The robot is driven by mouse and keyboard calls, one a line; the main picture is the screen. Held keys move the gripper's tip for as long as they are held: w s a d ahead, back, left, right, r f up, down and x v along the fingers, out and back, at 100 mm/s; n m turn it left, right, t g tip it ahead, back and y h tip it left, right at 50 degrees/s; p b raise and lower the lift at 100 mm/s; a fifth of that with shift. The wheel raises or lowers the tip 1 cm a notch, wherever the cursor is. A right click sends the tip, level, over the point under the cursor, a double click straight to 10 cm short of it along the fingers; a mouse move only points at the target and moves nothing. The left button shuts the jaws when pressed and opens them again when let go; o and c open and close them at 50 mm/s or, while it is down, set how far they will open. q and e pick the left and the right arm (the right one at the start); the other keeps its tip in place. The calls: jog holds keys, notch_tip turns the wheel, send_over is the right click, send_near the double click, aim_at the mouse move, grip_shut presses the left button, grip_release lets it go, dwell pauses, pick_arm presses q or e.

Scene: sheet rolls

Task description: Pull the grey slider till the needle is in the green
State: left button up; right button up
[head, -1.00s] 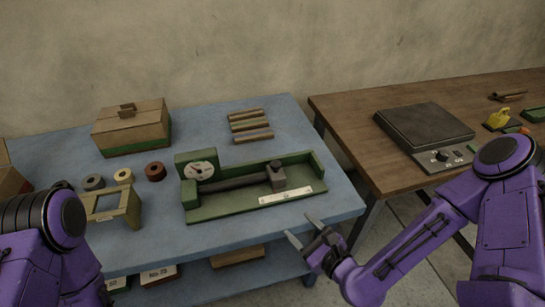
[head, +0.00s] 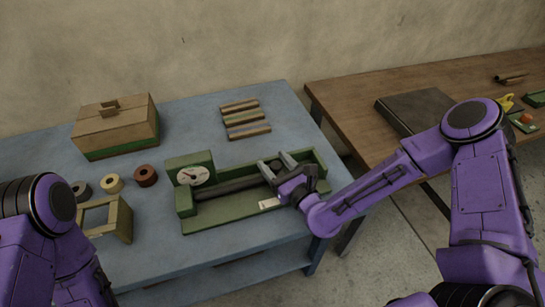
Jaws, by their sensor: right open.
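The green fixture (head: 218,218) sits on the blue table, with a round white dial (head: 192,176) at its left end. The dial's needle is thin, and I cannot tell which coloured zone it points into. A dark bar (head: 228,188) runs right from the dial to the grey slider (head: 276,165), which is mostly hidden by my right gripper. My right gripper (head: 277,162) is open, its two fingers at either side of the slider's knob; I cannot tell whether they touch it. My left arm shows at the left edge, but its gripper is out of view.
A cardboard box (head: 117,130) stands at the back left, and several rolls (head: 112,183) and a tan frame (head: 105,218) lie left of the fixture. Several brown bars (head: 246,120) lie behind it. A wooden table (head: 350,98) with a dark flat device stands at right.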

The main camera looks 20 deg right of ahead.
jog(key=shift+w+a, duration=0.2)
jog(key=shift+w, duration=0.35)
